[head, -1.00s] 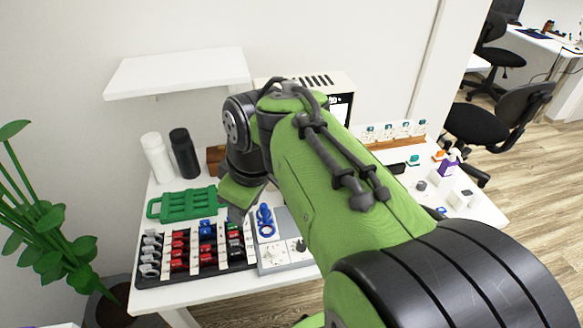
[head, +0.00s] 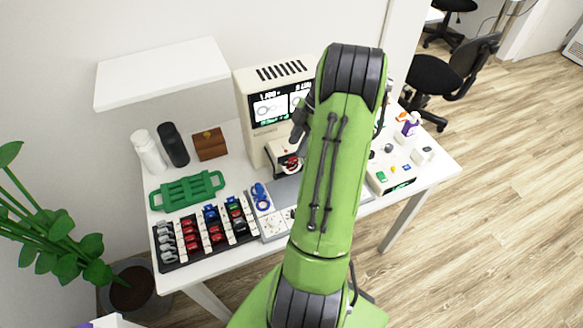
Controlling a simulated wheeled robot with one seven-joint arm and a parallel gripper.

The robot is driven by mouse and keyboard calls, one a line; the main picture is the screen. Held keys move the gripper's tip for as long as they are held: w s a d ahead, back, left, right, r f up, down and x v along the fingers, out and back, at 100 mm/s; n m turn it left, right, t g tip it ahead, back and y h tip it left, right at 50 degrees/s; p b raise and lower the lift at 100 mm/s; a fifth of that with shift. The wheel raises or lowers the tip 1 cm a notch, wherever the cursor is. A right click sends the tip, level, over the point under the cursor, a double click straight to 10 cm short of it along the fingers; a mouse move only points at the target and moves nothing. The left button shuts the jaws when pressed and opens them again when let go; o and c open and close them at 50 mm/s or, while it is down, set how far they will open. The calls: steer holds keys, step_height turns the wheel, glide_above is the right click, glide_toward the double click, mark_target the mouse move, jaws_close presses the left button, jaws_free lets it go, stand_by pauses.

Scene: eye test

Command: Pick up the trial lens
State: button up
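The trial lenses stand in a dark rack (head: 176,262) at the front left of the table. They are small pieces with red (head: 191,236), blue (head: 210,213), green and grey parts, set in rows. My gripper (head: 293,148) is far from the rack, in front of the screen machine (head: 262,127), mostly hidden by my raised green arm. A small red and dark piece (head: 289,164) shows just below it. I cannot tell whether my gripper holds this piece or whether it rests on the machine. The fingertips are too small and covered to read.
A green handled tray (head: 187,190), a white bottle (head: 148,152), a black bottle (head: 173,145) and a wooden box (head: 210,145) stand at the left. A blue ring-handled item (head: 261,196) lies beside the rack. A white shelf (head: 160,72) overhangs the back left.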

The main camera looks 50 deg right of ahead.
mark_target(293, 158)
steer(key=x, duration=0.3)
steer(key=b+x, duration=0.1)
steer(key=x, duration=0.2)
steer(key=shift+s+d+f, duration=0.1)
steer(key=shift+f, duration=0.25)
steer(key=shift+c, duration=0.3)
jaws_close()
